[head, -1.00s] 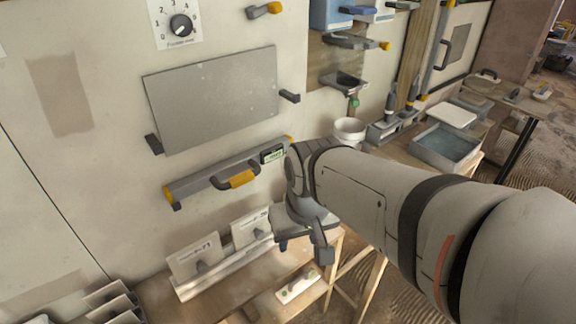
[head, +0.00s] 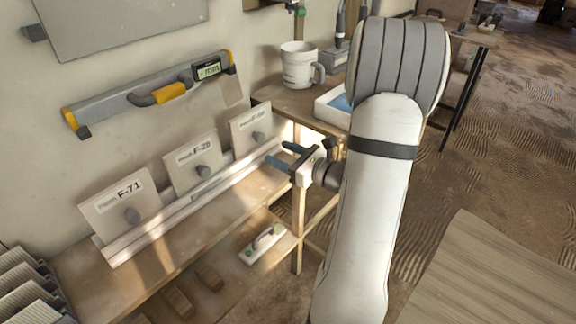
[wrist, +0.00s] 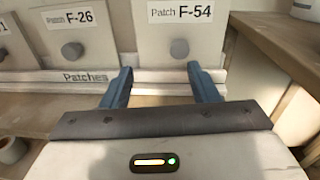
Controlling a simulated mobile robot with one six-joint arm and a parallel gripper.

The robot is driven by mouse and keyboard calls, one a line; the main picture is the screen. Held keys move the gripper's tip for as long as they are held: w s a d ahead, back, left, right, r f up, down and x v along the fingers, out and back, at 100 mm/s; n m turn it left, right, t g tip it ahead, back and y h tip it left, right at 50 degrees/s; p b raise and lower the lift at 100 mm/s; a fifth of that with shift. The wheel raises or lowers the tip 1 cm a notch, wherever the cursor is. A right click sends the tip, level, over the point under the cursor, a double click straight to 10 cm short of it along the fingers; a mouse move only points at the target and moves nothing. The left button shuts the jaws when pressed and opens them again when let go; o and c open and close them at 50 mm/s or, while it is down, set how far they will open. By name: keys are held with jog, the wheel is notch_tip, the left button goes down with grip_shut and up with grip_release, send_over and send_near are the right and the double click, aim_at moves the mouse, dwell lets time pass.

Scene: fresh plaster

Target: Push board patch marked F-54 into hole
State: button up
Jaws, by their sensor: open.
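The board patch marked F-54 (head: 246,143) stands upright at the right end of a white rack labelled Patches (head: 180,215). It has a round grey knob in its lower middle, and its label reads clearly in the wrist view (wrist: 155,38). My gripper (head: 281,155) is open and empty, in front of the F-54 patch and apart from it. In the wrist view, the knob (wrist: 179,49) shows between my two blue fingertips (wrist: 160,70), nearer the right one, and beyond them. I cannot make out the hole in these frames.
Patches F-26 (head: 185,158) and F-71 (head: 110,207) stand to the left in the rack. A level with yellow ends (head: 115,98) hangs on the wall above. A white mug (head: 297,68) and a tray (head: 325,106) stand behind my gripper.

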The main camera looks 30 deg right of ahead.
aim_at(262, 138)
jog(key=shift+m+t+h, duration=0.5)
jog(key=shift+m+h, duration=0.1)
jog(key=shift+m, duration=0.1)
jog(key=w, duration=0.6)
jog(key=w+a+f, duration=0.1)
jog(key=w, duration=0.3)
jog(key=shift+w+a, duration=0.1)
jog(key=c, duration=1)
jog(key=shift+r, duration=0.15)
jog(key=shift+r+p, duration=1.35)
jog(key=shift+r, duration=0.8)
jog(key=shift+s, duration=0.2)
